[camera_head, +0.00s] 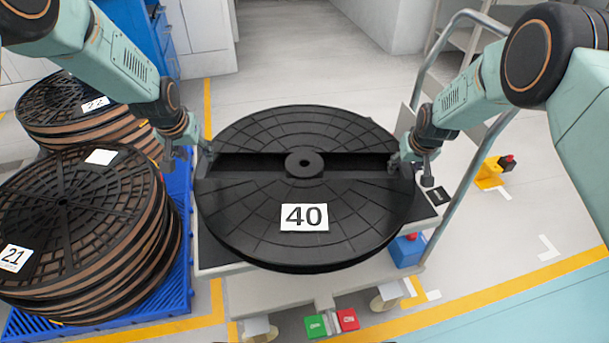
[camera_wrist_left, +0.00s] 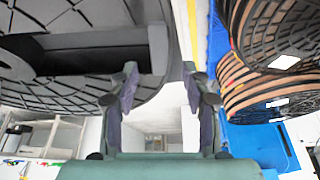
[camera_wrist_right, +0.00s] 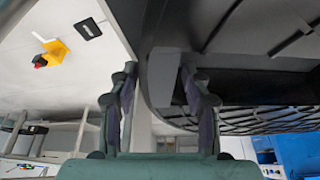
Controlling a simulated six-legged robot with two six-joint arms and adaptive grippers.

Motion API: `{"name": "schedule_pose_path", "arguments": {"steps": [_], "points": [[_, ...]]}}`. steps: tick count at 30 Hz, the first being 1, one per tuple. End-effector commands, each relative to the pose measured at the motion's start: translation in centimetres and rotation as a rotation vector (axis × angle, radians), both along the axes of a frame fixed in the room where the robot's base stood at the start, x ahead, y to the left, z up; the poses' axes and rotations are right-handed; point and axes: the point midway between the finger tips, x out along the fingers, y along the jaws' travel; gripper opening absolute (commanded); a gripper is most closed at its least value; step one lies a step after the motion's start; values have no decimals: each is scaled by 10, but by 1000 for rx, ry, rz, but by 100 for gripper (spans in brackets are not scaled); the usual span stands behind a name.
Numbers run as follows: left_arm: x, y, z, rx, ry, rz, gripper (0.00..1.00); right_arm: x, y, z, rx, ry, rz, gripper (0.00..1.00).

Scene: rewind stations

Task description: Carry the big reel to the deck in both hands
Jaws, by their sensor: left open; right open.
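The big reel (camera_head: 303,232), a wide black disc labelled 40, lies flat on a wheeled cart. A recessed slot crosses its middle, with a round hub at the centre. My left gripper (camera_head: 189,157) is at the slot's left end, open, its fingers either side of the reel's rim (camera_wrist_left: 158,48). My right gripper (camera_head: 412,168) is at the right end, also open, with the rim (camera_wrist_right: 162,75) between its fingers. I cannot tell whether any finger touches it. The cart's deck (camera_head: 215,262) is mostly hidden under the reel.
Stacked reels labelled 21 (camera_head: 60,215) and 22 (camera_head: 60,105) stand at left, the front stack on a blue pallet (camera_head: 150,318). The cart's grey rail (camera_head: 470,190) rises at right, close to my right arm. Green and red pedals (camera_head: 331,322) sit at the cart's front. Floor beyond is clear.

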Motion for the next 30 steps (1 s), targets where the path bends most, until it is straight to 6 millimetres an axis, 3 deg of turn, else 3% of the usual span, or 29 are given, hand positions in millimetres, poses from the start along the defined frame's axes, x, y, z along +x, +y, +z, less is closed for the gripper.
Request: {"name": "schedule_pose_path", "arguments": {"steps": [7,17,30], "points": [[-14,0,36,-2,-2,1,48,0,0,0,0,0,0,48],[-19,0,47,0,-1,0,48,-3,0,9,0,-1,0,48],[-19,0,47,0,-1,0,48,-32,0,80,0,-3,-1,48]]}}
